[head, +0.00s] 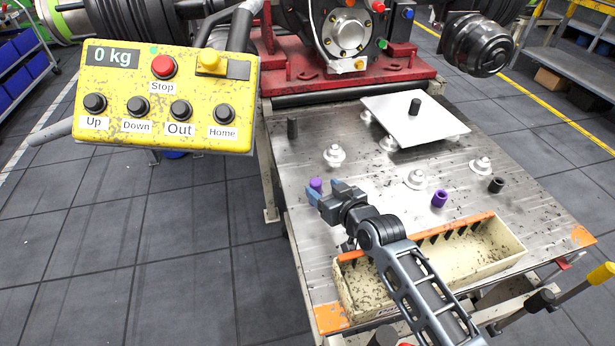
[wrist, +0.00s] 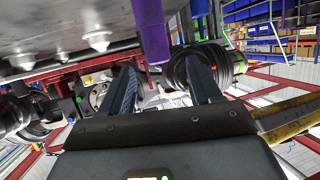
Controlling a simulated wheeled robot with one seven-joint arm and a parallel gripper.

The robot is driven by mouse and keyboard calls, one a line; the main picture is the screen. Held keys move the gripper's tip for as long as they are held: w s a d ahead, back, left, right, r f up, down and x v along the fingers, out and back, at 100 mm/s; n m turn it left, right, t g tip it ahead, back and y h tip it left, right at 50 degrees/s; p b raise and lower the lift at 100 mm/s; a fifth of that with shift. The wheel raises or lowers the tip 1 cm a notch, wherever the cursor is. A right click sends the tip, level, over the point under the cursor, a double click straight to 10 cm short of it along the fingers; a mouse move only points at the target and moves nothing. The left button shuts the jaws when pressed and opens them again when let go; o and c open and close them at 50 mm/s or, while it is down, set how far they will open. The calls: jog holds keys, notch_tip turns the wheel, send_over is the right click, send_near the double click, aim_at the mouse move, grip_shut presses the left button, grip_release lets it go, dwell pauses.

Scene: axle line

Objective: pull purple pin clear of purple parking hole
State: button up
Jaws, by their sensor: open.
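The purple pin (head: 316,184) stands upright near the left edge of the metal table, just beyond my gripper's fingertips. In the wrist view the purple pin (wrist: 151,32) runs down from the top edge, sideways between the two fingers. My gripper (head: 325,192) is open, low over the table, with nothing held. Its two blue-grey fingers spread apart in the wrist view (wrist: 160,60). Whether a finger touches the pin, I cannot tell. The purple parking hole is not visible at the pin's foot. A second purple piece (head: 439,198), with a dark top, stands further right.
A cream bin (head: 490,253) with an orange rim lies under my arm. Several pale stepped knobs (head: 334,155), dark pegs (head: 293,128) and a white plate (head: 440,125) are on the table. A yellow button box (head: 165,95) hangs at upper left. Open floor lies left.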

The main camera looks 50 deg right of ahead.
aim_at(313, 182)
jog(key=shift+d+f+g, duration=0.2)
jog(key=shift+f+g, duration=0.1)
jog(key=shift+f, duration=0.1)
jog(key=shift+x, duration=0.9)
jog(key=x, duration=0.5)
jog(key=shift+w+f+p, duration=0.15)
jog(key=shift+w+p, duration=0.15)
jog(key=shift+p, duration=0.1)
jog(key=c, duration=1.1)
